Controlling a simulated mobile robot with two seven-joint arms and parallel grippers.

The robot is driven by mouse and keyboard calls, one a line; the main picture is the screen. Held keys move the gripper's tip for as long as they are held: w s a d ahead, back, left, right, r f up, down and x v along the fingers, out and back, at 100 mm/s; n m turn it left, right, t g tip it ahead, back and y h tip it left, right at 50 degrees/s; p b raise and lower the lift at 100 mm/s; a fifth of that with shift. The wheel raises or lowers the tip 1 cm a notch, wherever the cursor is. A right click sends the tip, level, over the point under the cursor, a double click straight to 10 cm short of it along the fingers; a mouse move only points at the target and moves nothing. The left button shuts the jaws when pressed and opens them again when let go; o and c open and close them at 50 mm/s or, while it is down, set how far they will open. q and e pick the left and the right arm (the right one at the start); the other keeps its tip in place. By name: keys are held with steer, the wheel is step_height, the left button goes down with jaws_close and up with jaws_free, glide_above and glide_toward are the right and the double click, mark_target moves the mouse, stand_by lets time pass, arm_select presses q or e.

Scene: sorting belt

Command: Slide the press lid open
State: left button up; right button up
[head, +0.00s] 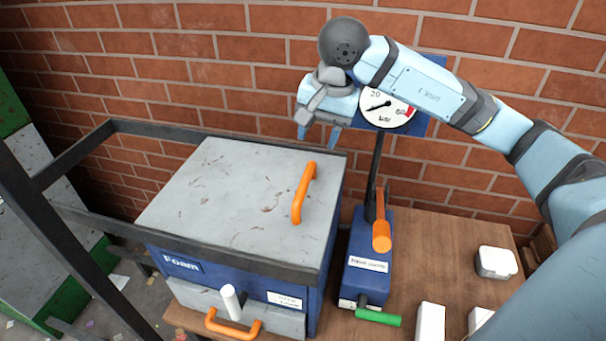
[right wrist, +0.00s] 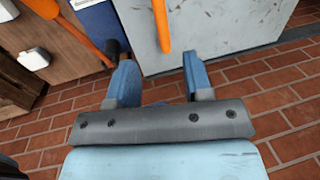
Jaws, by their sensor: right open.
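The press is a blue box labelled "Foam" (head: 215,272) with a scuffed grey lid (head: 230,190) lying over its top. An orange bar handle (head: 303,192) stands on the lid near its right edge; it also shows in the right wrist view (right wrist: 161,24), with the grey lid (right wrist: 220,25) behind it. My right gripper (head: 319,136) is open and empty, above the lid's back right corner and apart from the handle. In the right wrist view its two blue fingers (right wrist: 158,75) are spread, with the handle beyond the gap. My left gripper is not in view.
A blue pump (head: 366,245) with an orange lever (head: 381,235) and green handle (head: 378,317) stands right of the press. A gauge (head: 386,108) is behind my right arm. Dark rails (head: 80,158) run at left. White boxes (head: 495,262) lie on the wooden table.

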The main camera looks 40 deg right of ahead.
mark_target(305, 181)
steer(key=f, duration=0.4)
steer(key=w+a+f+p, duration=0.1)
steer(key=f, duration=0.3)
steer(key=f+p, duration=0.1)
steer(key=f, duration=0.3)
steer(key=shift+w+a, duration=0.3)
steer(key=shift+w, duration=0.1)
steer(key=shift+r, duration=0.1)
jaws_close()
